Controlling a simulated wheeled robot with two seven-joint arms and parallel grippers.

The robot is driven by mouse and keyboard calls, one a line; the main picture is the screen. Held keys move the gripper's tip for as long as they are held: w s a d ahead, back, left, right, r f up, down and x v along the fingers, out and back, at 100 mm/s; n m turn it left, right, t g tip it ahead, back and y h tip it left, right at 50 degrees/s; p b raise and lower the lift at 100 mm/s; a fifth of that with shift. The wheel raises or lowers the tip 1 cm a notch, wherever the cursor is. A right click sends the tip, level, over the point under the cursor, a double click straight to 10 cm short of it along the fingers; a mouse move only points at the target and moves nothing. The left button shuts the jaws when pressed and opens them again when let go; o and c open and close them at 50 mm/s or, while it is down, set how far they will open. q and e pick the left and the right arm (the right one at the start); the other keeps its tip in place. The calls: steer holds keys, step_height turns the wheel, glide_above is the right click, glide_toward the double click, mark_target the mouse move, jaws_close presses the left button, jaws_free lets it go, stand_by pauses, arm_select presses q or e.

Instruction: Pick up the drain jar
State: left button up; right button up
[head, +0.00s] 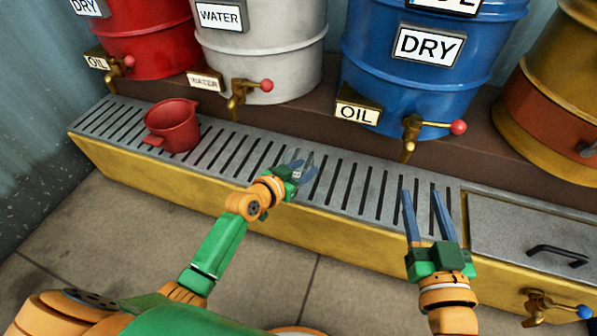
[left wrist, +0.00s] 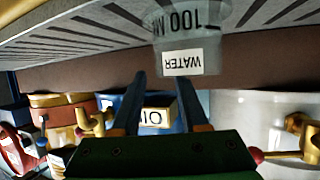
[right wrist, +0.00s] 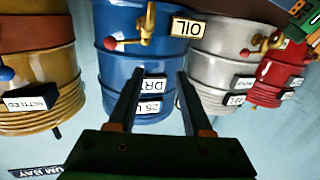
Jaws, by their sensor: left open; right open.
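A small clear jar (left wrist: 206,28) with a WATER label and a 100 M marking shows at the top of the left wrist view, just beyond the fingertips. In the head view only a pale, see-through shape is visible at the left gripper's fingers, and much of the jar is hidden. My left gripper (head: 302,168) is open over the slotted grate (head: 357,185), close to the jar. Whether the fingers touch it I cannot tell. My right gripper (head: 420,192) is open and empty over the right part of the grate.
A red cup (head: 172,128) stands on the grate at left. Behind are red (head: 150,45), grey (head: 272,60), blue (head: 410,85) and yellow-orange (head: 555,110) drums. Brass taps (head: 237,97) (head: 411,135) overhang the grate. A handled metal lid (head: 510,225) lies at right.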

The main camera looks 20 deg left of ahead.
arm_select(q)
steer(key=shift+b+x, duration=0.35)
steer(key=shift+x, duration=0.4)
jaws_close()
arm_select(e)
step_height(320, 180, up, 6)
steer(key=t+y, duration=0.1)
steer(key=t, duration=0.2)
steer(key=shift+s+a+t, duration=0.3)
steer(key=shift+s+a, duration=0.05)
